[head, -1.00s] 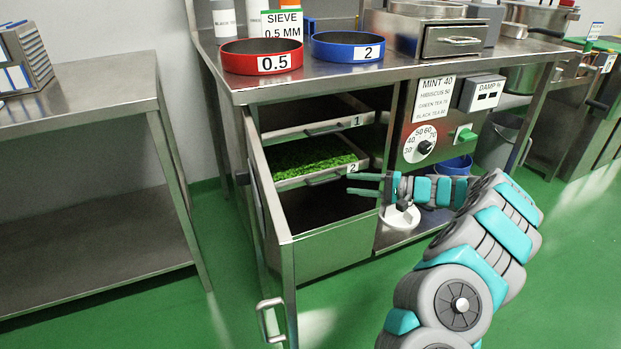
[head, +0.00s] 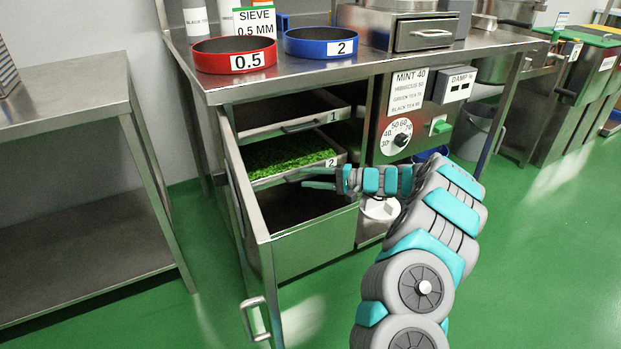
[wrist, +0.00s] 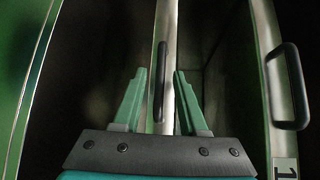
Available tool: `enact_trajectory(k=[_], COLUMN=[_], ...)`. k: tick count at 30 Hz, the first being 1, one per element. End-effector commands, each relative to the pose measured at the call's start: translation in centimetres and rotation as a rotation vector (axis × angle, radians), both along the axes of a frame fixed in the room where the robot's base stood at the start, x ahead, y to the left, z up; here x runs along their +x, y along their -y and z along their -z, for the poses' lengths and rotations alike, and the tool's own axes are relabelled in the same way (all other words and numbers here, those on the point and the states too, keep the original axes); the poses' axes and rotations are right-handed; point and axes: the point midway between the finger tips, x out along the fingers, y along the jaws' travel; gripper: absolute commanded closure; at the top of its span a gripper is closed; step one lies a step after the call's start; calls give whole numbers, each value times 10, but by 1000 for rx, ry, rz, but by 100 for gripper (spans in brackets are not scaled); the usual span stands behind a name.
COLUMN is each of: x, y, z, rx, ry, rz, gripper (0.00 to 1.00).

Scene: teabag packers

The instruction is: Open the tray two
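Tray two (head: 335,161), marked 2 and bearing green leaves (head: 290,153), sits on the lower level of the open cabinet, below tray one (head: 290,124). Its front stands near the cabinet opening. My gripper (head: 298,178) is open at tray two's front, its fingers pointing left in the head view. In the wrist view, tray two's dark bar handle (wrist: 160,80) shows between my two spread green fingers (wrist: 160,78), with gaps on both sides. Part of the handle is hidden by the fingers in the head view.
The cabinet door (head: 248,225) stands open on the left, with a handle (head: 254,320) low down. Tray one's handle (wrist: 288,88) is to the right in the wrist view. A dial panel (head: 396,140) stands right of the trays. The green floor (head: 540,270) at right is clear.

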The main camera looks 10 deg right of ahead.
Motion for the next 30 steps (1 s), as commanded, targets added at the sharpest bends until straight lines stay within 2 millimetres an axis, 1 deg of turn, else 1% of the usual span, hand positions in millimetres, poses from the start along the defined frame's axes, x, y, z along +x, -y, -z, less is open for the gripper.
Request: enact_trajectory(k=[1,2,10,30], x=[0,0,0,0], y=[0,0,0,0], z=[0,0,0,0], rx=[0,0,0,0], ry=[0,0,0,-1], rz=[0,0,0,0], gripper=[65,69,99,100])
